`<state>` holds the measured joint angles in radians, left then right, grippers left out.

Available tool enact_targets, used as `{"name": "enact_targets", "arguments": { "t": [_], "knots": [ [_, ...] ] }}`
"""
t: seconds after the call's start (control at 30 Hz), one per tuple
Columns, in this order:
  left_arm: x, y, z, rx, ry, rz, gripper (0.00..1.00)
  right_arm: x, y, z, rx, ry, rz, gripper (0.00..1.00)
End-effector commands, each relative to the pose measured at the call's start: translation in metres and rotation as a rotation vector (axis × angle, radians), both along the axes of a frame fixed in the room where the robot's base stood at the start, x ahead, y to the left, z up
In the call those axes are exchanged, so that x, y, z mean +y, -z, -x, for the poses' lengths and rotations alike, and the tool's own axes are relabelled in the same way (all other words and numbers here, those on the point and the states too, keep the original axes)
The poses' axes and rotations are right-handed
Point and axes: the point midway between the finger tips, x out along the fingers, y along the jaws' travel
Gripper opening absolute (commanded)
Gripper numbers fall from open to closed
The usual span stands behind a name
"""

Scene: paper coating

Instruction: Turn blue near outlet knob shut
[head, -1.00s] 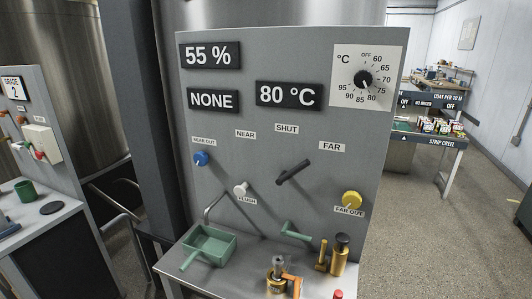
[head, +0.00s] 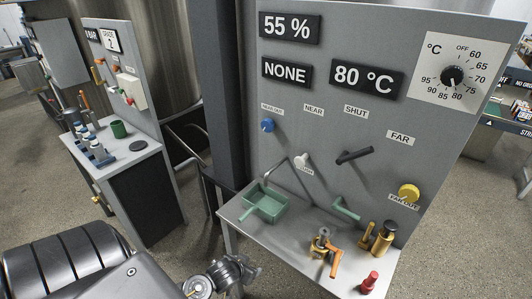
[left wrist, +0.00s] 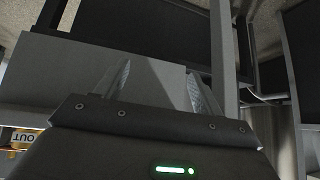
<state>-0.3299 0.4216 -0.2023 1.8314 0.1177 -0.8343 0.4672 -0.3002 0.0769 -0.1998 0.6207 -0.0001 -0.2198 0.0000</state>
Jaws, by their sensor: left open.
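The blue knob (head: 267,125) sits on the left of the grey panel, under a small label that seems to read NEAR OUT. My left arm comes in at the bottom left of the head view, and no gripper fingers show clearly there. In the left wrist view my left gripper (left wrist: 155,88) is open and empty, its two fingers apart in front of a plain grey surface. The blue knob does not show in that view. My right gripper is not in view.
A black lever (head: 354,156), a white FLUSH knob (head: 302,161) and a yellow knob (head: 409,193) share the panel. Below, a shelf (head: 290,262) holds a green tray (head: 265,204), brass parts and a red item (head: 370,281). A second station (head: 125,170) stands left.

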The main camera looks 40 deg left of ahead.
Motion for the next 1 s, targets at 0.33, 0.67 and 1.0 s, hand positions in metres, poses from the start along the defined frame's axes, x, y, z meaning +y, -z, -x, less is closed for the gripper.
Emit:
{"name": "enact_targets", "arguments": {
  "t": [0.33,0.67,1.0],
  "knots": [
    [-0.003,-0.158,-0.036,-0.217,-0.048,0.083,0.68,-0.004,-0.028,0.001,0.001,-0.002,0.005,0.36],
    [0.071,-0.242,-0.122,-0.578,-0.118,0.208,0.68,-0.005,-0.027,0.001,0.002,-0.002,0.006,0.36],
    [0.143,-0.353,-0.181,-0.889,-0.065,0.369,0.68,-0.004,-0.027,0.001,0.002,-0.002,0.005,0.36]
  ]
}}
